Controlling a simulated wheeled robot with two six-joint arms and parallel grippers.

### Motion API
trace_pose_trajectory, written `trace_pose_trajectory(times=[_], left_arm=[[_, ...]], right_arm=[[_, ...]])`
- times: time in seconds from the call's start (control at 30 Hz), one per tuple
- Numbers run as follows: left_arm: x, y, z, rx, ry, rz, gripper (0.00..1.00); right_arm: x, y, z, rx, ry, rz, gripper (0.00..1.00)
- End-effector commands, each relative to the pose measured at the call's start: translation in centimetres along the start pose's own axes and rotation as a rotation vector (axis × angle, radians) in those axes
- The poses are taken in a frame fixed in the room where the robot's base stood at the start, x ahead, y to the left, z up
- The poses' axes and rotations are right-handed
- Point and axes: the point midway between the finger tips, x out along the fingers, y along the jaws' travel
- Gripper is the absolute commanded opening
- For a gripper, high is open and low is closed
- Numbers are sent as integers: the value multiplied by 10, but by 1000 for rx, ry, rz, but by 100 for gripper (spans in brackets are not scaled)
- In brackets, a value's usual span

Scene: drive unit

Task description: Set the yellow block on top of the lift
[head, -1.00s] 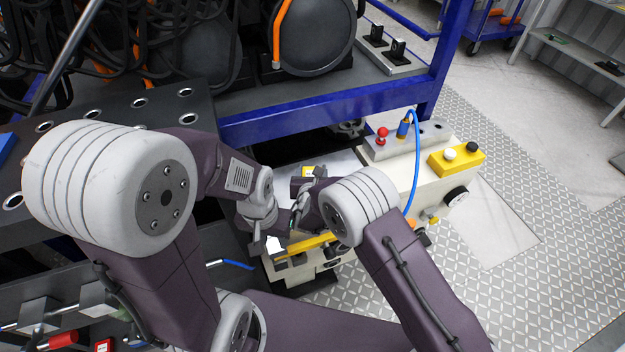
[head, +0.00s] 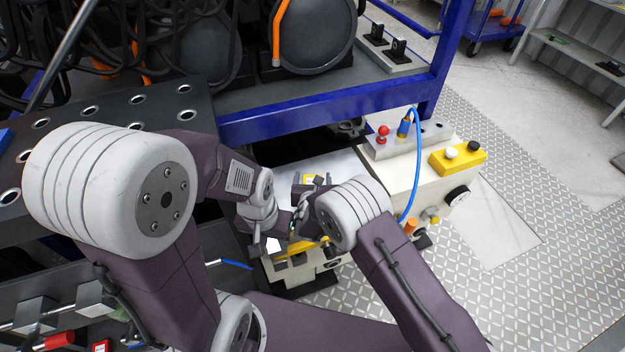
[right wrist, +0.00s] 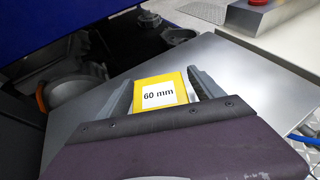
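The yellow block (right wrist: 139,91), with a white label reading "60 mm", is between the two fingers of my right gripper (right wrist: 162,90) in the right wrist view. In the head view the block (head: 307,179) is small beside my right gripper (head: 312,183), above the cream lift unit (head: 432,181). My left gripper (head: 272,243) is lower, by the lift's front edge; its fingers are too small and overlapped to read.
A blue rack beam (head: 320,113) runs behind the lift's top. A red knob (head: 383,131), a blue cable (head: 417,165) and a yellow button box (head: 457,159) are on the unit's right. Clear patterned floor (head: 560,230) lies further right.

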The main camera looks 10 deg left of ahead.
Motion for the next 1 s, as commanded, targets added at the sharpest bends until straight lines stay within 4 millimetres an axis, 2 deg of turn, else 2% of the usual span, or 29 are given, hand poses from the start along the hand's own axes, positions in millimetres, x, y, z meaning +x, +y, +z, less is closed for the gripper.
trace_pose_trajectory(times=[0.07,0.17,0.4,0.6,0.73,1.0], left_arm=[[-7,0,-1,0,0,0,36],[-8,0,-1,0,0,0,36],[-19,0,-2,0,0,0,36],[-23,0,-2,0,0,0,36],[-24,0,-2,0,0,0,36],[-24,0,-2,0,0,0,36]], right_arm=[[-3,0,6,0,0,0,76],[-18,1,4,-2,2,1,76],[-75,1,4,-3,2,3,76],[-110,1,4,-2,1,2,76],[-120,0,3,0,0,0,76],[-121,0,3,1,-1,0,76]])
